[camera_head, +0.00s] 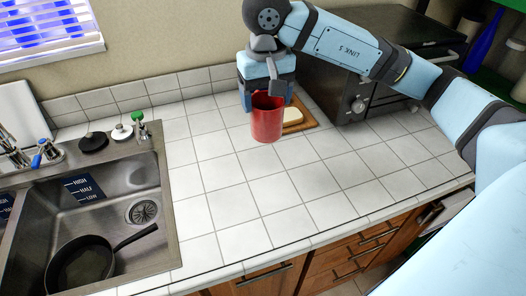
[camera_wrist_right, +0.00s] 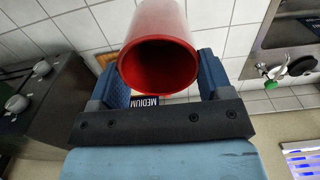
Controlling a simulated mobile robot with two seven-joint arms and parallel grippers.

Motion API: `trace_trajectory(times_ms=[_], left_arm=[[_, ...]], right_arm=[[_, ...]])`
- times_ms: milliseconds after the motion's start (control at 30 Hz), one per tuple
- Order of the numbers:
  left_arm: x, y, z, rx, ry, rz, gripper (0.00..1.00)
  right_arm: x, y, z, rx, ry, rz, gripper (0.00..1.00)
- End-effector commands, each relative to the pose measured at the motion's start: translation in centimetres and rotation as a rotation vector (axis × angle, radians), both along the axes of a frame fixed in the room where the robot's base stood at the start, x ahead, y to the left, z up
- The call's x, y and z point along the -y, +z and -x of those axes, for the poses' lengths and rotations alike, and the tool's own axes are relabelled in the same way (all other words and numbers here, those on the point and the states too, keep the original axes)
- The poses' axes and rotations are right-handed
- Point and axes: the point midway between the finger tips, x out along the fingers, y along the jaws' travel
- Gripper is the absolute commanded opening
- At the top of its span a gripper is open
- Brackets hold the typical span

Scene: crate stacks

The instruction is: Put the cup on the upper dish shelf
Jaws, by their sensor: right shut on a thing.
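The red cup (camera_head: 267,118) is held by my right gripper (camera_head: 267,90) over the back part of the tiled counter. In the right wrist view the cup (camera_wrist_right: 160,30) sits between the two blue fingers (camera_wrist_right: 160,85), with its round opening towards the camera. The fingers are shut on it. In the head view the cup looks upright; I cannot tell whether its base touches the counter. My left gripper does not show. The upper dish shelf cannot be made out for sure; green and dark shelving (camera_head: 484,45) shows at the far right.
A cutting board (camera_head: 303,122) with a pale block lies just behind the cup. A dark oven-like appliance (camera_head: 345,85) stands to its right. The sink (camera_head: 75,215) with a black pan (camera_head: 85,262) is at left. The counter's middle and front are clear.

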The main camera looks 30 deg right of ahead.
Motion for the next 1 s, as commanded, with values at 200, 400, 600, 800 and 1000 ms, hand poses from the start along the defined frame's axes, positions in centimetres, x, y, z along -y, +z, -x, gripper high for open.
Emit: trace_trajectory(times_ms=[200,400,600,800,1000], left_arm=[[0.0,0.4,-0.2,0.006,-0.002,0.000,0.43],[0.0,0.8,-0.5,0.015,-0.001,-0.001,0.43],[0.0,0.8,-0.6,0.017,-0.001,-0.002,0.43],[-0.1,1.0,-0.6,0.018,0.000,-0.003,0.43],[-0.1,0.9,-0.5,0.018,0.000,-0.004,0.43]], right_arm=[[0.0,-5.9,0.1,-0.003,-0.001,0.000,0.25],[0.0,-9.4,0.0,0.000,0.000,0.000,0.25],[0.0,-10.8,0.0,0.001,0.001,0.000,0.25],[0.0,-13.7,0.0,-0.001,-0.001,0.000,0.25],[0.0,-14.5,0.0,0.002,0.001,-0.001,0.25]])
